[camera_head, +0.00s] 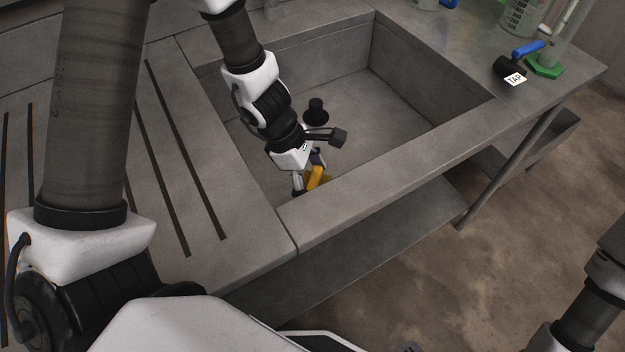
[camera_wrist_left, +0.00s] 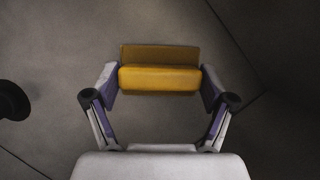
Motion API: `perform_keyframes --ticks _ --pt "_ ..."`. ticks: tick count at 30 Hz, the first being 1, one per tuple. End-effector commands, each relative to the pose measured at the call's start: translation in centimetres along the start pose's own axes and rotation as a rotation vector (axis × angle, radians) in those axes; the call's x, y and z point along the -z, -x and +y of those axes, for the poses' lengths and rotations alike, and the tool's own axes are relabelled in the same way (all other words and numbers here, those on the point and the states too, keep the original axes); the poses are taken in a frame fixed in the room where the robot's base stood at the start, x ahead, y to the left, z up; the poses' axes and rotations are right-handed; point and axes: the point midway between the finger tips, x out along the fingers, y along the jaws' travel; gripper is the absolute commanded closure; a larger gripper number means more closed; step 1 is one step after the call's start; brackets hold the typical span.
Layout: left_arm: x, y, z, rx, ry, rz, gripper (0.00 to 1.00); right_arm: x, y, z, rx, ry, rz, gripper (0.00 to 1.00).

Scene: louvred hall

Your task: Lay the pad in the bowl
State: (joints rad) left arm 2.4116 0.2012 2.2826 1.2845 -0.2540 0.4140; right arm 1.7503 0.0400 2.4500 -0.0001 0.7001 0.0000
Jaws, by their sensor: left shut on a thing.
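The pad (camera_head: 317,178) is a small yellow block, seen near the front left corner of the sink bowl (camera_head: 375,140). My left gripper (camera_head: 311,183) points down into the bowl area and is shut on the pad. In the left wrist view the pad (camera_wrist_left: 160,78) sits between the two purple-lined fingers, with grey bowl surface behind it. I cannot tell whether the pad touches the bowl floor. My wrist hides part of the bowl's left side. My right gripper is out of view.
A black round plug-like piece (camera_head: 316,111) stands on the bowl floor behind my gripper; its edge shows in the left wrist view (camera_wrist_left: 12,100). A grooved drainboard (camera_head: 170,170) lies left. A blue-handled black piece (camera_head: 507,67), a TAP label and glassware stand right. The bowl's right floor is clear.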

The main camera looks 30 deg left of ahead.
Motion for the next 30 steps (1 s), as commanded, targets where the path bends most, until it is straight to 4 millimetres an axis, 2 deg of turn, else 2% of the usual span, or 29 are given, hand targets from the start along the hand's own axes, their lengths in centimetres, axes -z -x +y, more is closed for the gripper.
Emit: perform_keyframes --ticks 2,3,4,5,14,17,25,30 --pt "0.2 -0.4 0.0 0.0 0.0 0.0 0.45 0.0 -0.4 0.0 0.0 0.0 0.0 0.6" --pt "0.1 -0.4 0.0 0.0 0.0 0.0 0.14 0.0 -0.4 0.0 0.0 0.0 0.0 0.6" --pt "0.1 -0.3 0.0 0.0 0.0 0.0 0.03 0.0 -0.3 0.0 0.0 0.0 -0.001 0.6" --pt "0.1 -0.2 0.0 0.0 0.0 0.0 0.0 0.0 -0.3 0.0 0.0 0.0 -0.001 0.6" --pt "0.1 -0.2 0.0 0.0 0.0 0.0 0.0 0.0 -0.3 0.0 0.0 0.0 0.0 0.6" --pt "-0.2 0.4 0.0 0.0 0.0 0.0 0.0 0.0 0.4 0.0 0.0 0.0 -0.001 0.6" --pt "-0.5 6.0 0.0 -0.001 0.002 -0.003 0.0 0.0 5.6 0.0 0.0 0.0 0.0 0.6" --pt "-0.2 7.6 0.0 0.0 0.002 -0.001 0.0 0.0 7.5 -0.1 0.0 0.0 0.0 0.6"
